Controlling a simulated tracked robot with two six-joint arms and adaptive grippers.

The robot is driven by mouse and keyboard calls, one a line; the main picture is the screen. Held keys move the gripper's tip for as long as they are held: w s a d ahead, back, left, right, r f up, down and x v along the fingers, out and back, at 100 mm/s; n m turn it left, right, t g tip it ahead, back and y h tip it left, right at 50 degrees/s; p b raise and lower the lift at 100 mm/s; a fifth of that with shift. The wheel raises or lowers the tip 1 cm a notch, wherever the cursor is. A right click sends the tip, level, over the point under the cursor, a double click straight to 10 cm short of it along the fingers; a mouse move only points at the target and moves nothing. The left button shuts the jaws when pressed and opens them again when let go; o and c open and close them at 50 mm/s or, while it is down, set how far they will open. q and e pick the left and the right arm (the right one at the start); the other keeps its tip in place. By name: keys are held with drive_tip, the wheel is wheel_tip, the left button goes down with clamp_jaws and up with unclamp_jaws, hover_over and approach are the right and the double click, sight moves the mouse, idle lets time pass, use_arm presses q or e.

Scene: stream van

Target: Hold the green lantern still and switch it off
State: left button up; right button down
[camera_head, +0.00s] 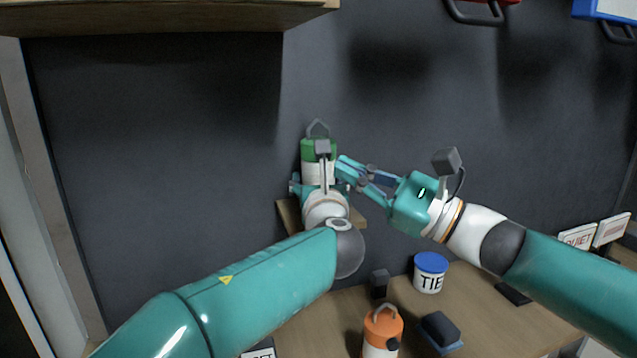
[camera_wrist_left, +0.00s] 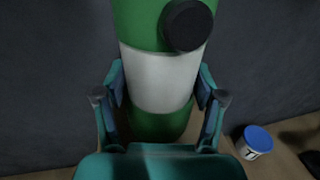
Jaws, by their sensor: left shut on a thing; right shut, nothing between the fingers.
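The green lantern (camera_head: 307,150), with a white band and a grey handle on top, stands upright by the dark wall at a small wooden shelf (camera_head: 289,214). It fills the middle of the left wrist view (camera_wrist_left: 160,78), with a round black knob (camera_wrist_left: 187,25) on its upper green part. My left gripper (camera_wrist_left: 162,85) is shut around the white band, one finger on each side. In the head view my left wrist hides the lantern's lower part and knob. My right gripper (camera_head: 343,165) is shut and empty, its tips close to the lantern's right side; contact cannot be told.
Below is a wooden counter with an orange lantern (camera_head: 382,330), a white tub with a blue lid (camera_head: 430,275) and a dark block on a blue base (camera_head: 441,330). Signs (camera_head: 595,232) stand at the right. A wooden overhead shelf (camera_head: 150,18) juts out at upper left.

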idle(0.3)
use_arm(q)
drive_tip(key=o, duration=1.4)
drive_tip(key=shift+o, duration=0.2)
drive_tip(key=shift+s, duration=0.1)
